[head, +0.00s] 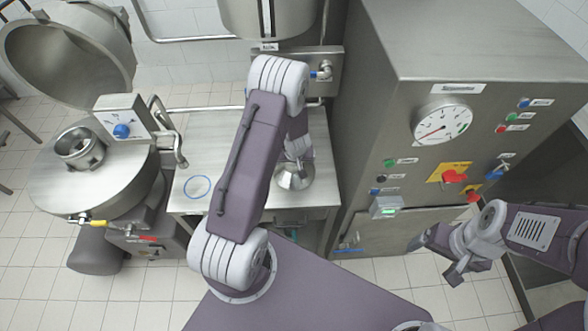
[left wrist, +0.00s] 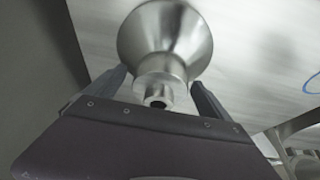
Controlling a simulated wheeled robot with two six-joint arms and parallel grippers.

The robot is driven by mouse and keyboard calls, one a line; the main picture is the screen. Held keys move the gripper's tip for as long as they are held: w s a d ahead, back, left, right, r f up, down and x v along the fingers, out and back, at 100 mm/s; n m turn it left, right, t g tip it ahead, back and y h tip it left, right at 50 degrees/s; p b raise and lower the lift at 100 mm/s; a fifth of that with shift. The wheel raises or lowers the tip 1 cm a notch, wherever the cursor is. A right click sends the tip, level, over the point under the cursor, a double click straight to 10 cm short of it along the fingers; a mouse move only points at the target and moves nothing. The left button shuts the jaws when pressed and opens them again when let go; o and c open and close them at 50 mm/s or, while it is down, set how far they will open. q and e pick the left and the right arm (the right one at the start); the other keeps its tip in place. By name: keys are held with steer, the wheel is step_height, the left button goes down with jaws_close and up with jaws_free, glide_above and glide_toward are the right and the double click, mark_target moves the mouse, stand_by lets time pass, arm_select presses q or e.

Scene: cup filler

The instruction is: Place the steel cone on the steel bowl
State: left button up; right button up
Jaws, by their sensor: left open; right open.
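The steel cone (head: 294,178) stands on the steel table, partly hidden by my left arm in the head view. The left wrist view shows the cone (left wrist: 165,38) with its wide part away from me and its narrow neck toward the gripper. My left gripper (left wrist: 159,84) is open, with one finger on each side of the neck and no clear grip. A round steel vessel (head: 70,185) with a raised central opening (head: 80,147) is at the left; I cannot tell for certain whether it is the steel bowl. My right gripper (head: 434,259) is open and empty at the right.
A large tilted steel lid or bowl (head: 70,45) rises behind the vessel. The steel table (head: 230,132) has a blue ring marking (head: 197,187) and clear room left of the cone. A control cabinet (head: 430,80) stands close on the right. A steel tank (head: 268,15) hangs above the table.

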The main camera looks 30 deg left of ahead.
arm_select(q)
steer(key=shift+s+d+r, duration=0.1)
steer(key=shift+s, duration=0.1)
jaws_close()
steer(key=shift+r, duration=0.1)
steer(key=shift+a+r, duration=0.2)
steer(key=shift+r, duration=0.05)
step_height(320, 180, up, 7)
steer(key=p, duration=0.5)
steer(key=shift+f, duration=0.2)
steer(key=s+a+b, duration=0.5)
steer(key=a+b, duration=0.1)
steer(key=a, duration=0.2)
steer(key=s+a+b, duration=0.5)
steer(key=a+b, duration=0.1)
steer(key=a, duration=0.3)
steer(key=shift+f, duration=0.15)
